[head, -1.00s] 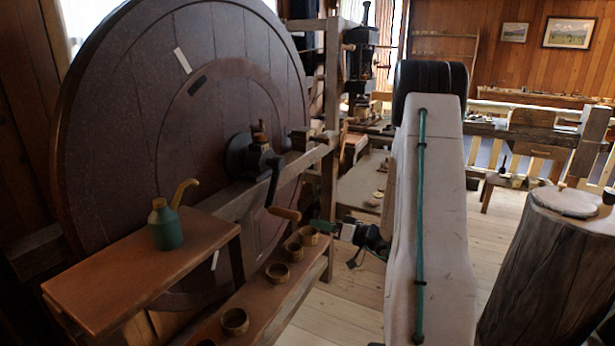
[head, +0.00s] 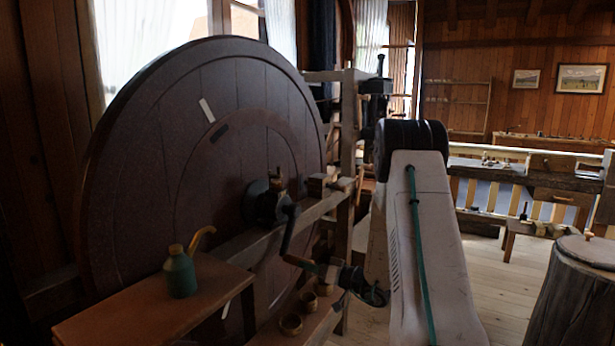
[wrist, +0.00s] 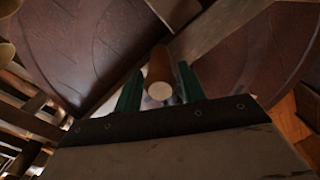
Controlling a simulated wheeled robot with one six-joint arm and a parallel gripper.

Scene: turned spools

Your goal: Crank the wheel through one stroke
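The big dark wooden wheel (head: 150,150) stands upright at left in the head view, with a pale strip and a dark strip on its face. A dark crank arm (head: 289,228) hangs down from its hub (head: 262,200) and ends in a wooden handle (head: 298,262). My gripper (head: 317,268) is at the handle's free end. In the wrist view the handle (wrist: 159,70) lies between the two green fingers of my gripper (wrist: 161,75), end towards the camera. A narrow gap shows on each side, so the fingers are open around it.
A green bottle with a yellow spout (head: 180,272) stands on a wooden shelf (head: 140,315) left of the crank. Small wooden cups (head: 291,324) sit on a low bench below my gripper. A stump (head: 570,290) stands at right, with bare floor before it.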

